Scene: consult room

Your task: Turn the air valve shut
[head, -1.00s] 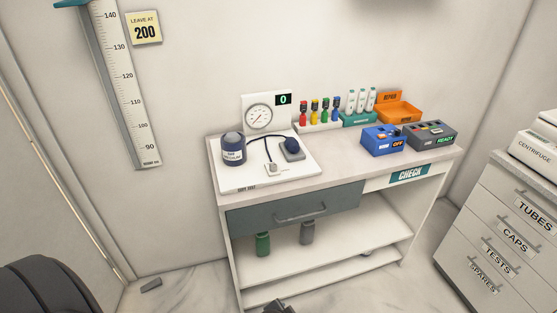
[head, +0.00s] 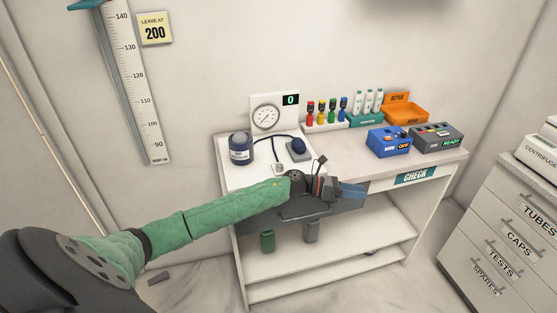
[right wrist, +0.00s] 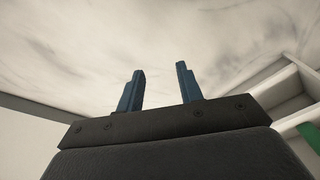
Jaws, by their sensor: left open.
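A white board (head: 232,180) on the desk holds a dark cuff roll (head: 241,148), a dark blue bulb on a grey block (head: 298,149) and a black tube. A small pale fitting (head: 278,168) at the tube's front end may be the air valve; its setting is too small to read. Behind stand a round gauge (head: 266,117) and a display (head: 291,100) reading 0. My left gripper (head: 358,191) is open and empty in front of the drawer, right of the board and apart from the fitting. My right gripper (right wrist: 160,68) is open and empty over the floor.
Colored bottles (head: 327,110), an orange bin (head: 405,110), a blue OFF box (head: 388,140) and a grey READY box (head: 436,137) fill the desk's back and right. My left arm crosses the desk front. A drawer cabinet (head: 500,230) stands at right.

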